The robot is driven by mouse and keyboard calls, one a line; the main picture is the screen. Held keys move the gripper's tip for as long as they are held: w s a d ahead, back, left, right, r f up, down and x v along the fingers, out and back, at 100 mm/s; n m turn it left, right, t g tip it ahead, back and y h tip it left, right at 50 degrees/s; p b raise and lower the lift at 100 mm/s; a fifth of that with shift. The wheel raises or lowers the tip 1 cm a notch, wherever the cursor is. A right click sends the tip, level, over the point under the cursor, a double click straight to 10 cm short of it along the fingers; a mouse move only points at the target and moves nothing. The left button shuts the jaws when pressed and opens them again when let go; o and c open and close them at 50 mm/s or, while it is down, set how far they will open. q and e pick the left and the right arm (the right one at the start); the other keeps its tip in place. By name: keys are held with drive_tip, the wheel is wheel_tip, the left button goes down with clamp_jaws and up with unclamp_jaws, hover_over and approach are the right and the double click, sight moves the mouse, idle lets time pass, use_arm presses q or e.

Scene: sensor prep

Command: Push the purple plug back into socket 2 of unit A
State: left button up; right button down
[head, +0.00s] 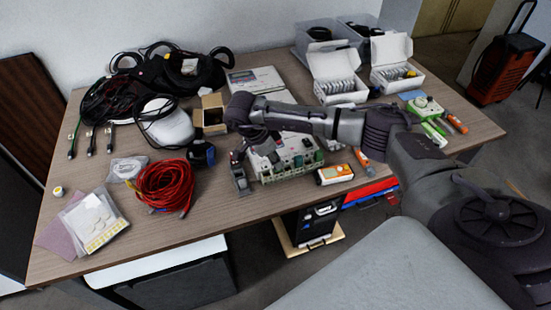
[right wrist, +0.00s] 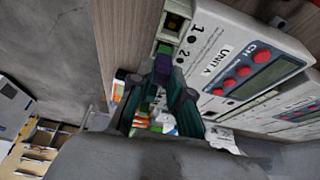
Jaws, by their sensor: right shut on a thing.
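Unit A (right wrist: 217,62), a light box with red buttons and a dark display, fills the upper right of the right wrist view. Numbers 1 and 2 are printed beside sockets along its edge. My right gripper (right wrist: 162,76) is shut on the purple plug (right wrist: 162,67), which shows between its dark green fingertips, close to the socket block (right wrist: 172,27) near number 2. I cannot tell how deep the plug sits. In the head view my right arm reaches across the white units (head: 291,160) and hides part of them. My left gripper is not in view.
A coil of red cable (head: 165,187) lies left of the units on the wooden table (head: 215,219). An orange and white meter (head: 334,175) stands close on their right. Black cables, an open brown box (head: 209,116) and white cartons (head: 335,72) lie behind.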

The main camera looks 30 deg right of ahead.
drive_tip(key=shift+f+b, duration=0.55)
idle(1.3)
drive_tip(key=c, duration=0.9)
unclamp_jaws()
drive_tip(key=shift+o, duration=0.2)
drive_tip(key=shift+r, duration=0.1)
drive_tip(key=shift+r+p, duration=2.4)
drive_tip(key=shift+r, duration=1.1)
drive_tip(key=shift+f, duration=0.1)
